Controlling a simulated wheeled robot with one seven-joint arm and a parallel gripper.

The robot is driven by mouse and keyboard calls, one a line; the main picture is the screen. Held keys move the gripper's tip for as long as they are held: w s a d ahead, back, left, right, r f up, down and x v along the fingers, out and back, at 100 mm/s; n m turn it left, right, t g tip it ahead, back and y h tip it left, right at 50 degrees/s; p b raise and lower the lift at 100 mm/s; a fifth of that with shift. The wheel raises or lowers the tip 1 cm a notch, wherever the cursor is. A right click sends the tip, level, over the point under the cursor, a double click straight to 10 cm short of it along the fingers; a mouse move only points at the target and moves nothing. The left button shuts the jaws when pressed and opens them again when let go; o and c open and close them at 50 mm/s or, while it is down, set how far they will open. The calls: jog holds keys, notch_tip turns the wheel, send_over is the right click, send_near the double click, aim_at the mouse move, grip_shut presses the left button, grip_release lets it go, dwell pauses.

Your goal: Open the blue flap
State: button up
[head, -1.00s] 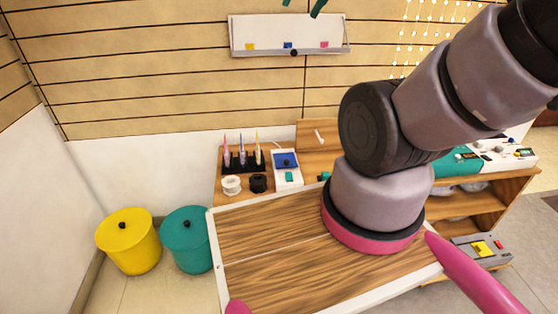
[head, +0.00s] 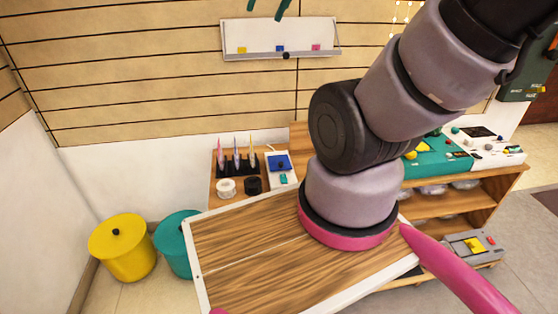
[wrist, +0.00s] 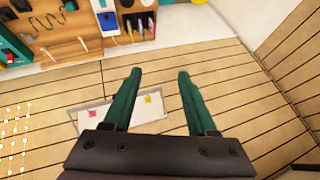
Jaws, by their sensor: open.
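The blue flap (head: 280,162) is on a small white box (head: 285,179) at the back of the wooden workbench in the head view. It looks closed, lying flat on the box. In the wrist view the blue flap (wrist: 108,20) shows near the top edge, left of centre. My gripper (wrist: 159,72) has two green fingers spread apart with nothing between them. In the head view only the fingertips (head: 268,6) show at the top edge, in front of the wall and well away from the flap.
A pen rack (head: 237,162) and two rolls stand left of the white box. A white wall board (head: 280,38) hangs above. Yellow (head: 122,250) and teal (head: 172,245) bins stand at left. A wooden tabletop (head: 250,260) fills the foreground. A teal console (head: 437,160) is at right.

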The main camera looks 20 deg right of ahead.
jog(key=w+d+f+m+g, duration=0.1)
jog(key=w+d+f, duration=0.1)
jog(key=w, duration=0.4)
jog(key=w+d+f+g, duration=0.1)
jog(key=w+f, duration=0.2)
jog(key=w, duration=0.2)
jog(key=m+g+h, duration=0.2)
jog(key=g, duration=0.3)
send_over(281, 163)
notch_tip(281, 163, down, 44)
notch_tip(281, 163, down, 11)
jog(key=shift+w, duration=0.15)
grip_shut()
